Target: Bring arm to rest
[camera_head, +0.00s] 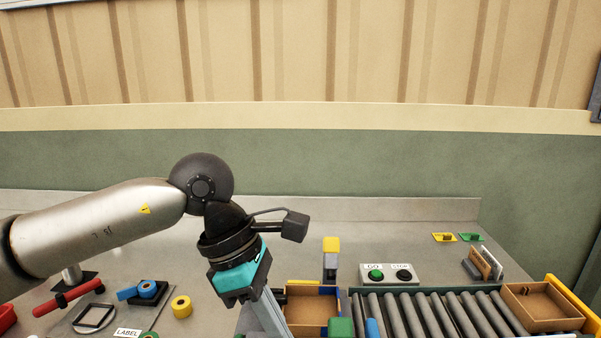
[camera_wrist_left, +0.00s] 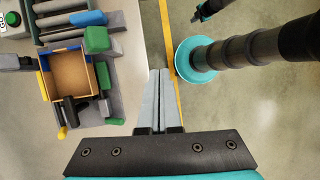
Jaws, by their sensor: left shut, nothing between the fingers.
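My left arm comes in from the left in the head view and bends down at the table's front. Its left gripper (camera_wrist_left: 158,73) is shut, with its two grey fingers together and nothing between them. In the head view its fingers run down past the lower edge, so the tips are hidden there. In the wrist view the fingertips lie over the strip between the grey table edge and the floor, right of the cardboard box (camera_wrist_left: 70,75), apart from it. My right gripper does not show clearly in either view.
The roller conveyor (camera_head: 432,316) runs right of the cardboard box, with a green block (camera_head: 341,327) and a blue piece (camera_head: 372,328) nearby. A GO/STOP button box (camera_head: 390,275) stands behind. Yellow tape (camera_head: 181,307) and tools lie left. Another box (camera_head: 540,306) sits right. Open floor (camera_wrist_left: 250,105) shows beyond the table.

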